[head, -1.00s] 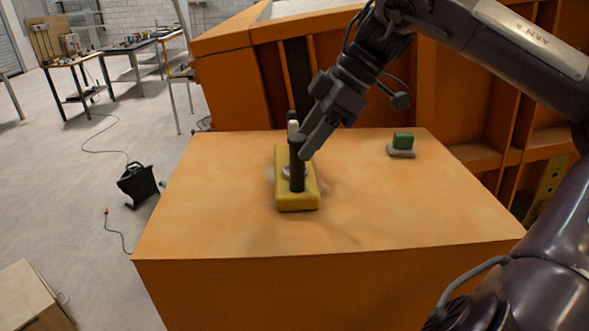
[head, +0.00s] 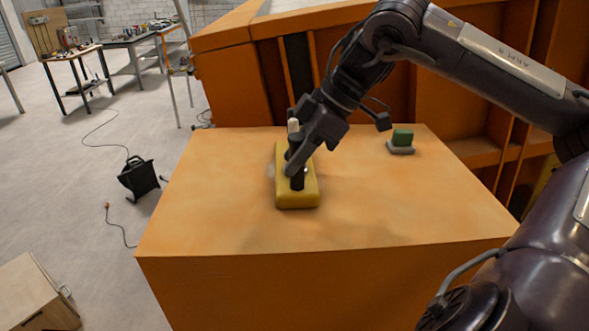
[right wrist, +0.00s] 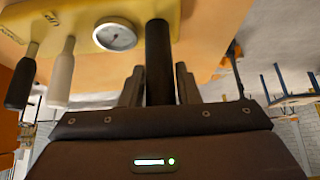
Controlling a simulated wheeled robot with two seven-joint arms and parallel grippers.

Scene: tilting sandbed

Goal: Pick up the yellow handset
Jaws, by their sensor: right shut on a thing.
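The yellow handset (head: 300,200) lies on the flat orange top in the head view. It has a round gauge (right wrist: 115,36), a thick black upright handle (head: 298,180), a white lever (head: 293,126) and a black lever partly hidden behind my gripper. My right gripper (head: 297,165) comes down over the handset from the upper right. In the right wrist view its fingers (right wrist: 159,85) stand on both sides of the black handle (right wrist: 159,45) and are shut on it. The handset appears to rest on the surface. My left gripper is not in view.
A green button block on a grey base (head: 401,142) stands at the back right of the orange top (head: 220,220). A tall orange frame (head: 225,85) rises behind it. The front and left of the top are clear.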

